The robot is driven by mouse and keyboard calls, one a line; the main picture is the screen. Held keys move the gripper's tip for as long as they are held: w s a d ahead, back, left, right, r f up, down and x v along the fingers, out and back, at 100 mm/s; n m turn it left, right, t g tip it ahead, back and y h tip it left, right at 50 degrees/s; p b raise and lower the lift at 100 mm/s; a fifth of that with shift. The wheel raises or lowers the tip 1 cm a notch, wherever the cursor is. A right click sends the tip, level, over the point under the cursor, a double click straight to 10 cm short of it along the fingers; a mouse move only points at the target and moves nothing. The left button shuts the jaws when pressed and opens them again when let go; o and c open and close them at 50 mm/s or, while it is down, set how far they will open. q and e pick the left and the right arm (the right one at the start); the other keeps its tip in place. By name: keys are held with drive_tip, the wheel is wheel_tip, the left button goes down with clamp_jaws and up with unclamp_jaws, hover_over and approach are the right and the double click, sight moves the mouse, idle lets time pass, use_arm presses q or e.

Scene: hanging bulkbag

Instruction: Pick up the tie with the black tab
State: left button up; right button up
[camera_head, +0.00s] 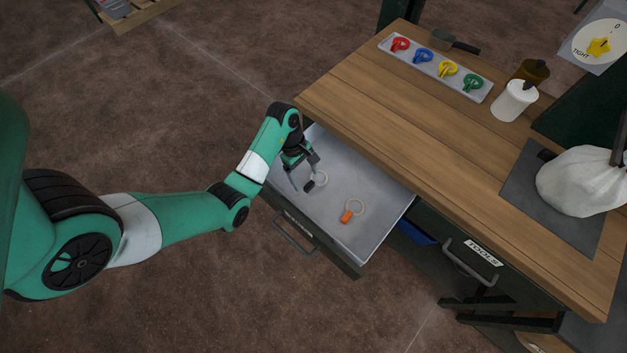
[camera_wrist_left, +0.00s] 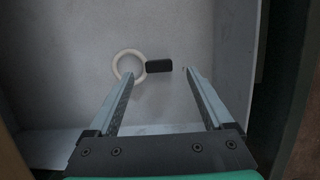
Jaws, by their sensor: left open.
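The tie with the black tab (camera_head: 311,185) lies in the open drawer (camera_head: 357,218); its pale ring (camera_head: 321,176) is beside the tab. In the left wrist view the black tab (camera_wrist_left: 158,66) lies just beyond and between the fingertips, with the pale ring (camera_wrist_left: 128,65) to its left. My left gripper (camera_head: 301,182) is over the drawer, close to this tie, with open, empty fingers; it also shows in the left wrist view (camera_wrist_left: 160,75). Another tie with an orange tab (camera_head: 346,216) lies in the same drawer to the right. My right gripper is not in view.
The drawer walls surround the ties, and the wooden tabletop (camera_head: 440,130) overhangs the drawer's back. A closed tools drawer (camera_head: 470,262) is at right.

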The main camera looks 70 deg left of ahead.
sight(309, 185)
use_arm(q)
drive_tip(key=b+x, duration=0.1)
drive_tip(key=x, duration=0.2)
drive_tip(key=shift+w+d+f, duration=0.1)
drive_tip(key=shift+f, duration=0.1)
drive_tip(key=shift+r, duration=0.1)
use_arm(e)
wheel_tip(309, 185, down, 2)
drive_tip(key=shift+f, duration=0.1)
use_arm(q)
drive_tip(key=shift+c, duration=0.4)
drive_tip(key=c, duration=1.1)
wheel_tip(309, 185, up, 9)
drive_tip(key=p, duration=0.6)
drive_tip(key=shift+r+p, duration=0.2)
drive_tip(key=shift+p, duration=0.15)
clamp_jaws()
drive_tip(key=shift+r+p, duration=0.4)
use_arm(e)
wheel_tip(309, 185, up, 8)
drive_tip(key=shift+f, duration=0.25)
